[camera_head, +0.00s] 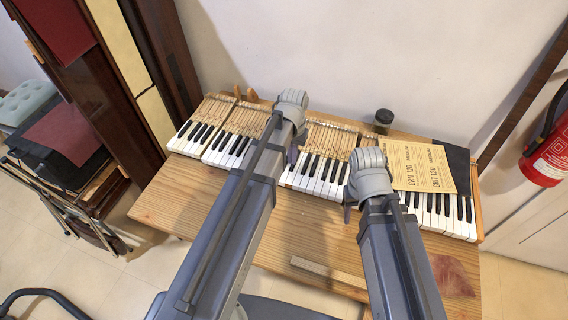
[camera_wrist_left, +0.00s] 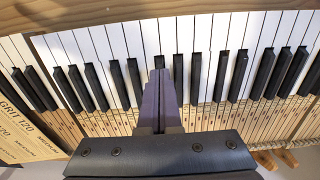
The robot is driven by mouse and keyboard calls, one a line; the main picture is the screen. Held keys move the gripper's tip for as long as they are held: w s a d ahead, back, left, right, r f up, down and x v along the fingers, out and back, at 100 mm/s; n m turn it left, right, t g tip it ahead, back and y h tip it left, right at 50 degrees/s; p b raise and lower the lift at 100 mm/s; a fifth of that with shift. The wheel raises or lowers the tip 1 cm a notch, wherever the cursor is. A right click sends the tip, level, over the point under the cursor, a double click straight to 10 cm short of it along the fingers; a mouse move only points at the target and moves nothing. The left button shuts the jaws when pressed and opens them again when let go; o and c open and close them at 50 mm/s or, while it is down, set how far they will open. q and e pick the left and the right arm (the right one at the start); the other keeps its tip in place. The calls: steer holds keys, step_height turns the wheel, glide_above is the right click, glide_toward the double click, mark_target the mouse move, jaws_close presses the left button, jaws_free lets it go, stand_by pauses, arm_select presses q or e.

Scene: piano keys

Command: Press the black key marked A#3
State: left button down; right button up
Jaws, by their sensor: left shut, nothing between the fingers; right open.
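A piano keyboard (camera_head: 321,172) with white and black keys lies along the wooden table; it also fills the left wrist view (camera_wrist_left: 105,42). I cannot read an A#3 marking on any key. My left gripper (camera_head: 293,153) is over the middle of the keyboard. In the left wrist view its fingers (camera_wrist_left: 160,75) are shut and empty, with their tips at the end of a short visible stretch of black key (camera_wrist_left: 159,62). Touching or just above, I cannot tell. My right gripper (camera_head: 347,213) is open near the keys' front edge, right of the left one. My arms hide parts of the keyboard.
Sandpaper sheets (camera_head: 420,165) cover keys at the right; they show in the left wrist view (camera_wrist_left: 25,135). A dark jar (camera_head: 384,117) stands behind the keyboard. A wooden strip (camera_head: 328,273) lies on the table (camera_head: 185,205) in front. The table's front left is clear.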

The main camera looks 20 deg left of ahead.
arm_select(q)
steer(key=shift+f, duration=0.15)
arm_select(e)
steer(key=shift+f, duration=0.2)
arm_select(q)
steer(key=shift+f+b, duration=1.15)
steer(key=shift+b, duration=0.1)
arm_select(e)
steer(key=shift+f, duration=1.15)
arm_select(q)
steer(key=shift+r+p, duration=1.65)
steer(key=shift+p, duration=0.05)
arm_select(e)
steer(key=shift+r, duration=1.7)
arm_select(q)
steer(key=shift+r, duration=0.1)
step_height(320, 180, up, 6)
steer(key=p, duration=0.6)
arm_select(e)
step_height(320, 180, up, 6)
